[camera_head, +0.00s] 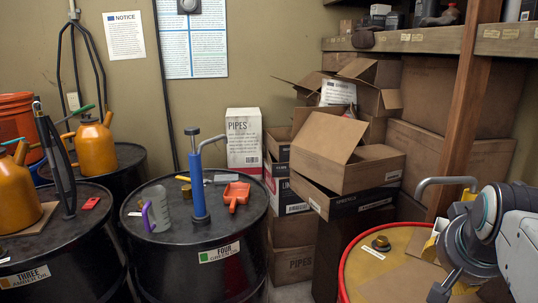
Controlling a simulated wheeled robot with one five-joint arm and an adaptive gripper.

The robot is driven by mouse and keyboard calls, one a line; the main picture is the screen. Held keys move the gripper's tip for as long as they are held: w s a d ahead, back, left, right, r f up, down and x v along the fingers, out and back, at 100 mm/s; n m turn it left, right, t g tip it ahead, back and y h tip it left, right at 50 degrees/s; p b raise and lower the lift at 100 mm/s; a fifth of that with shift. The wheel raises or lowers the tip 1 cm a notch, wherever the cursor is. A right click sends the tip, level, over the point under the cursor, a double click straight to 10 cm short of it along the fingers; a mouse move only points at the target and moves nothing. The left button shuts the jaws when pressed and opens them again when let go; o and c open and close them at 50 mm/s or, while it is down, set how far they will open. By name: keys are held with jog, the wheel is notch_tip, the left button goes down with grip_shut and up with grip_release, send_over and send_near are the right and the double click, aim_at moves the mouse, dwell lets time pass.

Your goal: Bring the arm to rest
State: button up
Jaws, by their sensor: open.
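My grey and white arm comes in from the right edge, over the yellow drum (352,270) with the red rim. My gripper (446,284) is low at the end of the arm, near the bottom edge, and only partly shows. It is open, and I see nothing held in it. The arm hides the right part of the yellow drum's top. A grey bent pipe (440,182) rises just left of the arm's upper joint; its lower part is hidden.
The middle black drum (185,262) bears a blue pump (198,185), a grey jug (157,208) and an orange scoop (235,194). Orange oil cans stand on the left drums. Cardboard boxes (345,152) are stacked behind. A wooden post (462,120) and shelf (430,40) stand close behind my arm.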

jog(key=s+a+f+n+g+y+p, duration=0.3)
jog(key=s+a+f+n+p, duration=0.15)
jog(key=s+a+f, duration=0.5)
jog(key=s+a+r+n+p, duration=0.2)
jog(key=a+r+n+p, duration=0.1)
jog(key=a, duration=0.3)
jog(key=shift+s+a+r+n+y+p, duration=0.15)
jog(key=shift+s+a+n+y+p, duration=0.05)
jog(key=shift+a+n+y+p, duration=0.2)
